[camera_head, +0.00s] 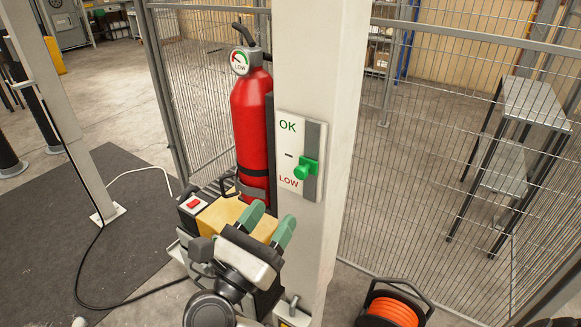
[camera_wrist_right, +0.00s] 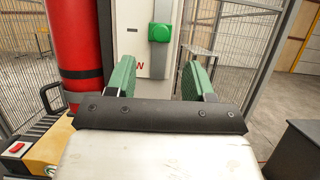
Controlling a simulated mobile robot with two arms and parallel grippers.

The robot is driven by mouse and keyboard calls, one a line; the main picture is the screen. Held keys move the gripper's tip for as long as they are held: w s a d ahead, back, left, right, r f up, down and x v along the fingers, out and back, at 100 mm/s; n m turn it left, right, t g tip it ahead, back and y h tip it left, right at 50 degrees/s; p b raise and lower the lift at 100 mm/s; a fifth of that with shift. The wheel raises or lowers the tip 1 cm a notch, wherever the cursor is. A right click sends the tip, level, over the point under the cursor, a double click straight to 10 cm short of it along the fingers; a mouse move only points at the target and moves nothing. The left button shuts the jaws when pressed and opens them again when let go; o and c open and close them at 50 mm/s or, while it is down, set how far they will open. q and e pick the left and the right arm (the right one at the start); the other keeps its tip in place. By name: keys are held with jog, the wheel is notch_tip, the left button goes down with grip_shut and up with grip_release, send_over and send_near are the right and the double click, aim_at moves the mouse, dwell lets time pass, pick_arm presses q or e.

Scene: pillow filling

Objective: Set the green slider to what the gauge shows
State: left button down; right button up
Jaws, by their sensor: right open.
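The green slider (camera_head: 306,169) sits on a white plate (camera_head: 285,143) on a pale post. The plate reads OK at the top, a dash in the middle and LOW at the bottom. In the right wrist view the slider (camera_wrist_right: 160,32) is about level with the dash. The round gauge (camera_head: 240,62) on the red fire extinguisher (camera_head: 251,125) shows LOW, with its needle toward the red part. My right gripper (camera_head: 267,225) is open and empty, below and in front of the slider, not touching it. In the wrist view its green fingers (camera_wrist_right: 158,78) stand apart. My left gripper is not in view.
The post (camera_head: 318,60) stands in front of wire mesh fencing (camera_head: 440,130). A yellow-topped case with a red button (camera_head: 193,203) is below the extinguisher. An orange cable reel (camera_head: 392,312) lies at the bottom right. A metal shelf (camera_head: 530,103) stands behind the mesh.

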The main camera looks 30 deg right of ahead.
aim_at(299, 176)
jog(key=p+x, duration=0.3)
jog(key=x, duration=0.6)
jog(key=shift+r, duration=0.1)
jog(key=shift+w+d+r, duration=0.1)
jog(key=shift+w+d, duration=0.1)
jog(key=shift+d, duration=0.15)
grip_shut()
notch_tip(299, 176, down, 7)
jog(key=b, duration=0.7)
jog(key=shift+r+b, duration=0.1)
jog(key=shift+b, duration=0.2)
grip_release()
